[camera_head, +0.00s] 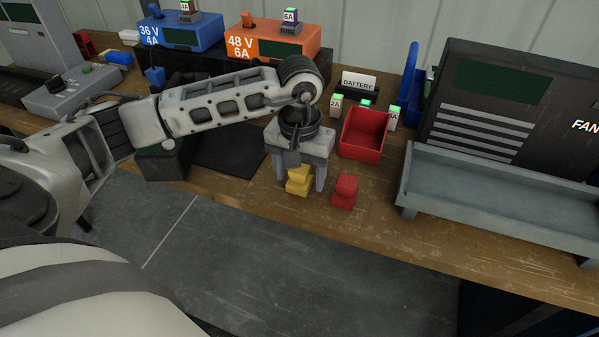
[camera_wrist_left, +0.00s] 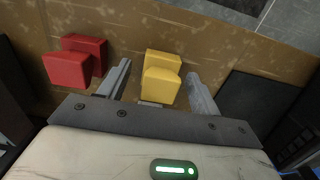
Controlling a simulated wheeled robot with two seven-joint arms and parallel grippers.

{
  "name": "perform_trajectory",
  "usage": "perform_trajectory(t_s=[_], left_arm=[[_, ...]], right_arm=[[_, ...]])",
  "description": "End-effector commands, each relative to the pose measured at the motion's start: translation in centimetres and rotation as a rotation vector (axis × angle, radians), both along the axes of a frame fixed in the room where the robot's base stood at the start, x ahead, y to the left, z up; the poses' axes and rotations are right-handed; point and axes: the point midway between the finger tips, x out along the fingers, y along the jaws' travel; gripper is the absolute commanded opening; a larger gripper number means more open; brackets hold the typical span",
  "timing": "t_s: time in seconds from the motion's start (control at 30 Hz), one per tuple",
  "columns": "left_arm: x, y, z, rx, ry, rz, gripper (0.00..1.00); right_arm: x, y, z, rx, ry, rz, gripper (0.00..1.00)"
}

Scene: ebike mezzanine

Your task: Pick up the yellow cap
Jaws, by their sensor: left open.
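The yellow cap (camera_head: 298,182) stands on the wooden bench near its front edge. It has a stepped, two-part shape. My left gripper (camera_head: 301,176) points down at it, with the fingers open on either side. In the left wrist view the yellow cap (camera_wrist_left: 161,76) sits between the two spread fingers of the left gripper (camera_wrist_left: 158,72), with a gap on each side. I cannot tell exactly how far down the fingers reach. The cap's top is partly hidden by the wrist in the head view. My right gripper is not in view.
A similar red cap (camera_head: 344,191) stands just right of the yellow one, close to a finger. A grey tray (camera_head: 500,196) is at the right, a black mat (camera_head: 229,148) at the left.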

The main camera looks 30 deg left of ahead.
Motion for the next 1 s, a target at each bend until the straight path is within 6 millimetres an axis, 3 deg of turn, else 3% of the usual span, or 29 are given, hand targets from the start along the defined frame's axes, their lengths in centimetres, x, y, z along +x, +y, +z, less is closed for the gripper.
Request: perform_trajectory(t_s=[0.3,0.47,0.83,1.0], left_arm=[[0.0,0.0,-0.7,0.000,0.000,0.000,0.61],[0.0,0.0,-0.7,0.000,0.000,0.000,0.16],[0.0,0.0,-0.4,-0.001,-0.002,0.000,0.16],[0.1,0.0,1.0,0.000,-0.006,0.001,0.16]], right_arm=[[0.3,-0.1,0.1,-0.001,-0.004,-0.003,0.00],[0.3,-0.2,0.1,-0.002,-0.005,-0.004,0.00],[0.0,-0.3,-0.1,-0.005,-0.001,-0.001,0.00],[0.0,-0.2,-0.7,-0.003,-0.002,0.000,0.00]])
